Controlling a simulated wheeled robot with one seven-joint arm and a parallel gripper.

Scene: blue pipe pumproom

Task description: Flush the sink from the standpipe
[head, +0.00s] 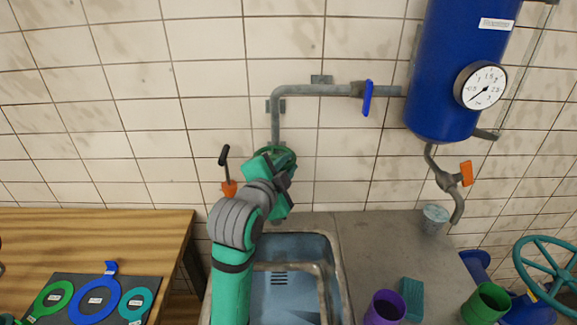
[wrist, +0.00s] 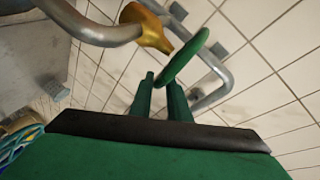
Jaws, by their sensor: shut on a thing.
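A grey standpipe (head: 310,90) runs along the tiled wall from a blue tank (head: 455,70) and bends down behind the sink. Its blue lever (head: 367,98) stands upright, across the horizontal pipe. A green handwheel (head: 287,154) sits at the lower end of the pipe. My gripper (head: 275,174) is at this wheel and hides much of it. In the wrist view, my gripper's green fingers (wrist: 162,83) are closed on the rim of the wheel (wrist: 186,57). The blue-grey sink (head: 285,290) lies below, partly hidden by my arm. I see no water in it.
An orange lever (head: 466,173) is on the tank's lower pipe, above a small grey bucket (head: 435,219). Purple (head: 385,308) and green (head: 486,303) cups stand at the right. A wooden bench (head: 110,235) is at the left. A brass cone (wrist: 147,28) shows near the wheel.

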